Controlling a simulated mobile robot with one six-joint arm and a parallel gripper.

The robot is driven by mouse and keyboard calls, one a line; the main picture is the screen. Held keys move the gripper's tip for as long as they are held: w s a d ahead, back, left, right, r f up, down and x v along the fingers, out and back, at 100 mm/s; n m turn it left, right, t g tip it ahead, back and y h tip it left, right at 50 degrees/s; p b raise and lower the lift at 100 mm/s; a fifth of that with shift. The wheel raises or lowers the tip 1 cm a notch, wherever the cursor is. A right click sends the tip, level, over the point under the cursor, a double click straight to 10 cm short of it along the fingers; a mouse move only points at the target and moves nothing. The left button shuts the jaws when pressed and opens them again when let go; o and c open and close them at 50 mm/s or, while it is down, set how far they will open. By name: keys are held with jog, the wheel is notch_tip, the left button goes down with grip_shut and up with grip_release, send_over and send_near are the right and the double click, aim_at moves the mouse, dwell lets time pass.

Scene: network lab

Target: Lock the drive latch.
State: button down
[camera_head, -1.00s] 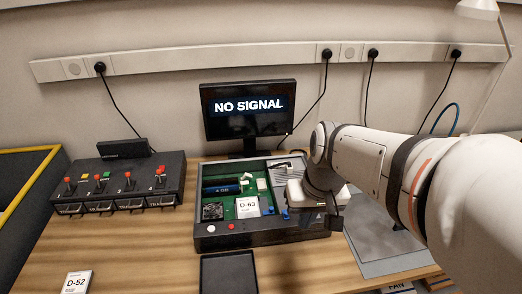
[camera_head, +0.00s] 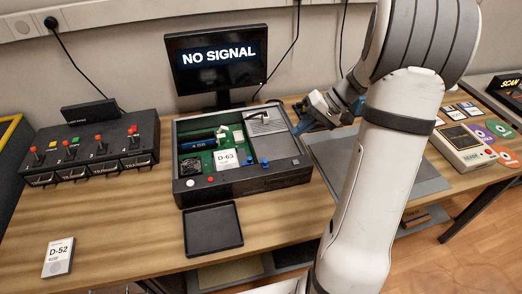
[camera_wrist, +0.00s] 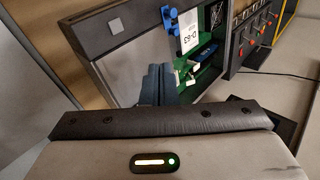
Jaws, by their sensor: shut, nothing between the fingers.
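An open black case (camera_head: 240,187) with a green board stands on the bench; it also shows in the wrist view (camera_wrist: 213,75). Small blue parts (camera_head: 258,163) sit near its front wall; blue parts also show beside the D-63 label in the wrist view (camera_wrist: 170,20). I cannot tell which part is the drive latch, or whether it is locked. A grey panel fills the case's right front (camera_head: 285,147). My gripper (camera_head: 304,124) is at the case's right rear edge. In the wrist view its dark fingers (camera_wrist: 157,80) are together and empty; contact is unclear.
A monitor (camera_head: 217,57) reading NO SIGNAL stands behind the case. A black tray (camera_head: 213,230) lies in front. A switch box (camera_head: 88,152) and a D-52 card (camera_head: 58,257) are left. A grey mat (camera_head: 410,165) and a reader (camera_head: 460,146) are right.

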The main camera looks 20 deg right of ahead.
send_near(262, 158)
jog(key=x, duration=0.4)
jog(key=shift+d+f, duration=0.15)
jog(key=a, duration=0.3)
jog(key=shift+w+a+f+p, duration=0.2)
jog(key=shift+w+f+p, duration=0.05)
jog(key=shift+f+p, duration=0.15)
jog(key=shift+w+a+f, duration=0.15)
jog(key=shift+a, duration=0.35)
jog(key=shift+d, duration=0.15)
